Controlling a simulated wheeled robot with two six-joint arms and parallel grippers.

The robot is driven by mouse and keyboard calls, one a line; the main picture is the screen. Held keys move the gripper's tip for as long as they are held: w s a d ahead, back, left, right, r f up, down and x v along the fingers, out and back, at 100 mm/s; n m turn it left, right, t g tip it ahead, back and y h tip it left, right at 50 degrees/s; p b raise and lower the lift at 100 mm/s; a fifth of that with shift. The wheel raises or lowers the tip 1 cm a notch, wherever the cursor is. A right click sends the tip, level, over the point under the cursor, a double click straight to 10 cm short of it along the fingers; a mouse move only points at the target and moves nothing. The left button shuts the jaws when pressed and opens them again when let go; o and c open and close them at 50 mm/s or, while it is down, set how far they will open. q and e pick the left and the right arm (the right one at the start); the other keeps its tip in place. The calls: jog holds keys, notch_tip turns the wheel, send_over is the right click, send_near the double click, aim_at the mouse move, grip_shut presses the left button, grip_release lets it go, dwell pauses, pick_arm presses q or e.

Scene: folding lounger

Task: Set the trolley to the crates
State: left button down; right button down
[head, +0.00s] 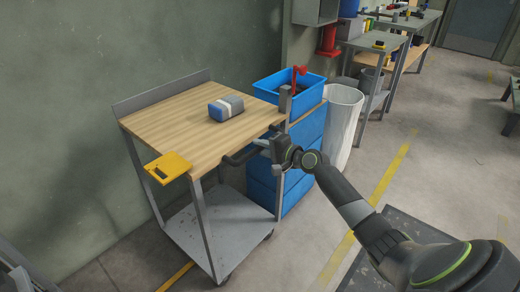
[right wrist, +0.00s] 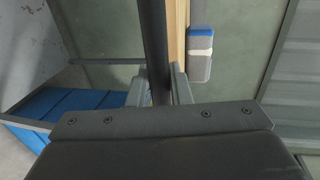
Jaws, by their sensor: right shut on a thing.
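The trolley (head: 160,122) has a wooden top, grey metal legs and a grey lower shelf (head: 228,228). It stands near the wall, with a dark handle (head: 240,157) on its right side. My right gripper (head: 275,150) is shut on this handle; in the right wrist view the dark bar (right wrist: 154,45) runs between the fingers (right wrist: 159,92). The stacked blue crates (head: 300,165) stand just right of the trolley, partly hidden by it and my gripper. I cannot tell whether they touch. They also show in the right wrist view (right wrist: 75,108). My left gripper is not in view.
A whitish bin (head: 343,125) stands behind the crates, with workbenches (head: 375,45) beyond. A yellow floor line (head: 390,175) crosses open floor on the right.

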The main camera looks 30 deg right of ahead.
jog(key=shift+d+r, duration=0.15)
jog(key=c, duration=1.7)
grip_release()
jog(key=o, duration=0.3)
jog(key=shift+d, duration=0.2)
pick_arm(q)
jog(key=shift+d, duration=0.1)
pick_arm(e)
jog(key=shift+o, duration=0.2)
jog(key=shift+a, duration=0.1)
